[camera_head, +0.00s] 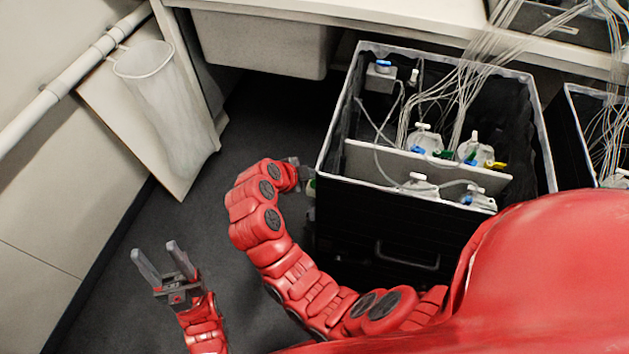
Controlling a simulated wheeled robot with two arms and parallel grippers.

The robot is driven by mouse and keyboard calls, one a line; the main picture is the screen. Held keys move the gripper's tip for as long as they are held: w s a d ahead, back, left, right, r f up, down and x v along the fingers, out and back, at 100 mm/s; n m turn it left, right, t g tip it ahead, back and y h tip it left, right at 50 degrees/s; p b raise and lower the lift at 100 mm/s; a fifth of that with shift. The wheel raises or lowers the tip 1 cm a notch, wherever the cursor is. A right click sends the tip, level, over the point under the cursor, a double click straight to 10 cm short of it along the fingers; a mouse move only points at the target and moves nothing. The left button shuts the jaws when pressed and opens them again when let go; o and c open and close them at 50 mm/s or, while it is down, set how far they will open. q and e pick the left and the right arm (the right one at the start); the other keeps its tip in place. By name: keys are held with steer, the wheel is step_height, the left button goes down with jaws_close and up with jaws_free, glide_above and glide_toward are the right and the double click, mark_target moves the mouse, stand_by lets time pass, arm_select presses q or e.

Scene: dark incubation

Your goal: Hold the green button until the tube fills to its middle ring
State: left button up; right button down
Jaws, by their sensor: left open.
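A small green spot (311,187), possibly the green button, shows at the left side of the black box (385,225). My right gripper (303,172) is beside that side of the box, close to the green spot. It is small and partly hidden, so I cannot tell its jaw state or whether it touches anything. My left gripper (154,248) is open and empty over the dark floor at lower left, well apart from the box. I cannot make out a tube with rings or any fill level.
The open-topped black box holds white-capped bottles (425,139), a pale divider (420,167) and several thin clear lines. A second box (572,130) stands at right. A white bin (160,95) is by the left wall. A pale bench (400,18) runs along the back. Floor at left is clear.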

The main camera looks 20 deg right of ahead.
step_height(320, 180, up, 4)
steer(key=shift+f+p, duration=0.15)
steer(key=shift+p, duration=0.3)
steer(key=shift+a, duration=0.1)
